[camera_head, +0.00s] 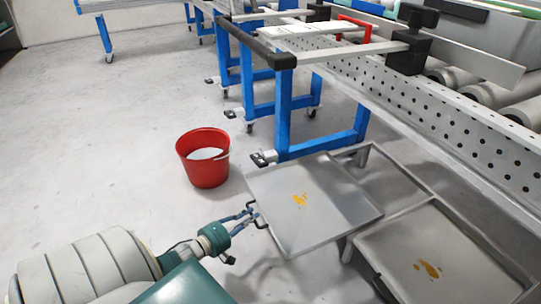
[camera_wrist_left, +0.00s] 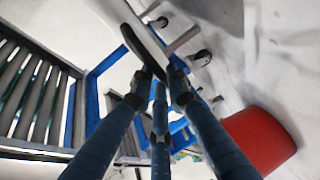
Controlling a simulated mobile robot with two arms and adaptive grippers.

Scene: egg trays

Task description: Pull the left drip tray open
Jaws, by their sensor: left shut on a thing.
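The left drip tray (camera_head: 318,210) is a shallow grey metal tray with an orange-yellow spill near its middle. It juts out from the frame under the machine, past the second tray. My left gripper (camera_head: 254,213) is at the black handle (camera_head: 262,222) on the tray's near-left edge. In the left wrist view the blue fingers (camera_wrist_left: 163,78) are closed around the dark handle (camera_wrist_left: 142,50). My right gripper is not in view.
A second drip tray (camera_head: 440,262) with a similar spill is at the lower right. A red bucket (camera_head: 203,160) stands on the floor beside the left tray; it also shows in the left wrist view (camera_wrist_left: 262,140). A blue wheeled trolley (camera_head: 285,110) is behind. Floor at left is clear.

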